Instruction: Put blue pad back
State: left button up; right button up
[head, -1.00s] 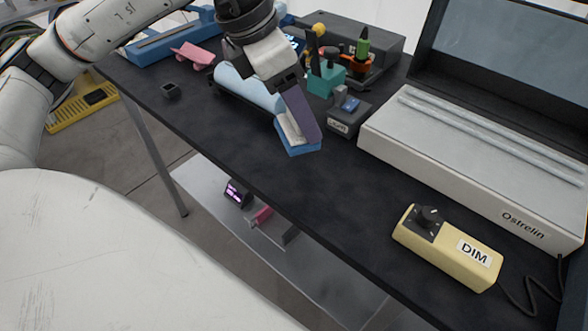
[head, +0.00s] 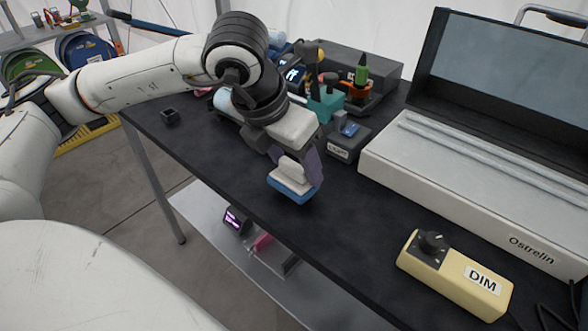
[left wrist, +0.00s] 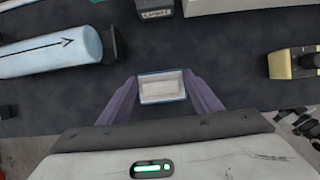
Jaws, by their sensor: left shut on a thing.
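The blue pad (head: 290,194) has a pale grip block on top. My left gripper (head: 297,172) is shut on this block, and the pad hangs at the fingertips near the table's front edge. In the head view I cannot tell exactly how far it is above the table. In the left wrist view the pad (left wrist: 162,88) sits between the two purple fingers of the left gripper (left wrist: 165,92). A small grey box (head: 341,147) with a white label stands behind the pad, with a small blue piece on its top. My right gripper is not in view.
A pale blue cylinder (left wrist: 50,52) lies left of the pad. A teal holder (head: 326,104) and tools stand behind the grey box. A long white Ostrelin unit (head: 470,185) and a yellow DIM box (head: 455,275) are at right. The black table (head: 345,225) is clear in front.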

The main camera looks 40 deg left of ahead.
pick_arm(q)
notch_tip(320, 180, down, 2)
jog(key=o, duration=1.4)
jog(key=v, duration=1.2)
jog(key=shift+p, duration=0.4)
jog(key=shift+d, duration=0.1)
